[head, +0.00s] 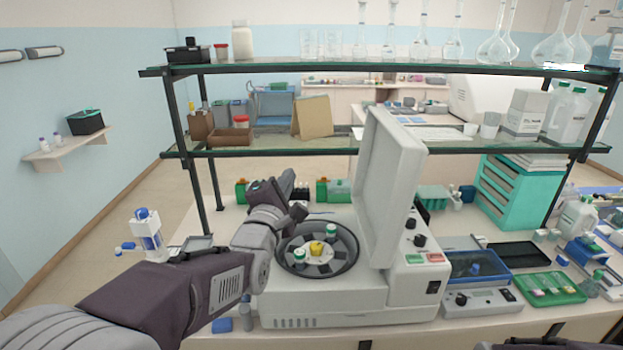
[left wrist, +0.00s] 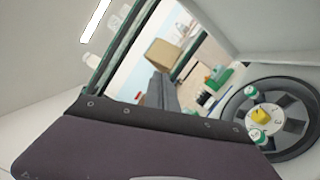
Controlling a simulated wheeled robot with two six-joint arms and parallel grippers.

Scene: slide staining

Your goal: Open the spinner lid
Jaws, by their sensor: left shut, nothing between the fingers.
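The spinner (head: 330,308) is a white benchtop box with a round dark rotor (head: 290,263) holding green-capped tubes and a yellow centre knob. Its lid (head: 386,175) stands upright, hinged at the right side, leaving the rotor bowl uncovered. The rotor also shows in the left wrist view (left wrist: 285,132). My left gripper (head: 297,212) is shut and empty above the bowl's back left edge, apart from the lid. My left forearm passes over the spinner's left side. My right gripper is not in view.
A two-level glass shelf (head: 300,146) with dark posts stands behind the spinner. A control panel (head: 425,260) is at the spinner's right. A blue-rimmed tray (head: 478,268) and a green tray (head: 553,289) lie further right. A blue-and-white dispenser (head: 146,236) stands at left.

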